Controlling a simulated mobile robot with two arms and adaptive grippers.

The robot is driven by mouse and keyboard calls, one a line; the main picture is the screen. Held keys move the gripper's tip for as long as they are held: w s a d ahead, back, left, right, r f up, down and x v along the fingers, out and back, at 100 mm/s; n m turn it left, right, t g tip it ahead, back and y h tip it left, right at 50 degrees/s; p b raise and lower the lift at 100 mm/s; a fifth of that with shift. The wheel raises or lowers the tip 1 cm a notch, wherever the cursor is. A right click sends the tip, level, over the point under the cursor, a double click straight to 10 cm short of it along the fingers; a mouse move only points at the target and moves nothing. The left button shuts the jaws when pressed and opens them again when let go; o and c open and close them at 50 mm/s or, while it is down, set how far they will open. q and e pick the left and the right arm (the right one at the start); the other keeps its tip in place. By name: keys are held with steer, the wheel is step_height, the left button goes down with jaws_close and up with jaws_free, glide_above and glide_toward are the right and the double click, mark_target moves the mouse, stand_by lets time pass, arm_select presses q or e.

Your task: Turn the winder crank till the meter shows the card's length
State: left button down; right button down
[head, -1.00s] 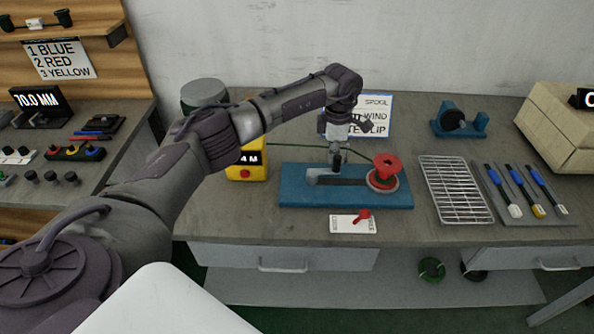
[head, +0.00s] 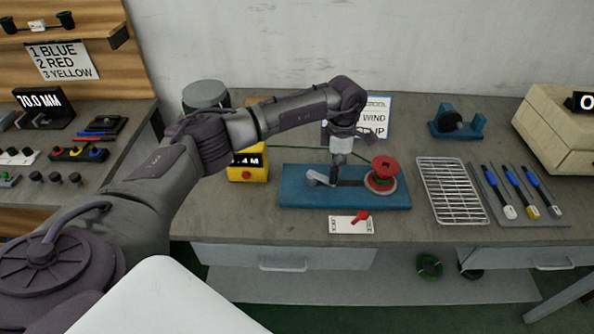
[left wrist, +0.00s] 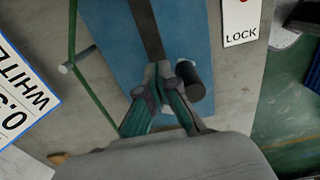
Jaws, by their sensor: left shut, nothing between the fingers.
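The winder has a blue base (head: 300,195), a red spool (head: 384,170) at its right end and a dark crank arm (head: 352,183) reaching left from the spool. The crank arm also shows in the left wrist view (left wrist: 146,28), with a dark cylindrical knob (left wrist: 192,82) close by. My left gripper (head: 334,181) is low over the crank's outer end, shut and empty; its fingertips (left wrist: 165,72) are beside the knob, contact unclear. The yellow meter (head: 247,174) is partly covered by my arm; its display ends in "4 M". The card (head: 378,112) is partly hidden; its length is unreadable in the head view.
A white plate with a red lever (head: 361,216) lies in front of the winder; "LOCK" shows in the wrist view. A green wire (left wrist: 92,75) runs beside the base.

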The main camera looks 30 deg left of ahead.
arm_select(q)
steer(key=shift+s+d+p, duration=0.15)
steer(key=shift+s+p, duration=0.35)
steer(key=shift+p, duration=0.05)
steer(key=shift+s+d, duration=0.1)
steer(key=shift+s, duration=0.3)
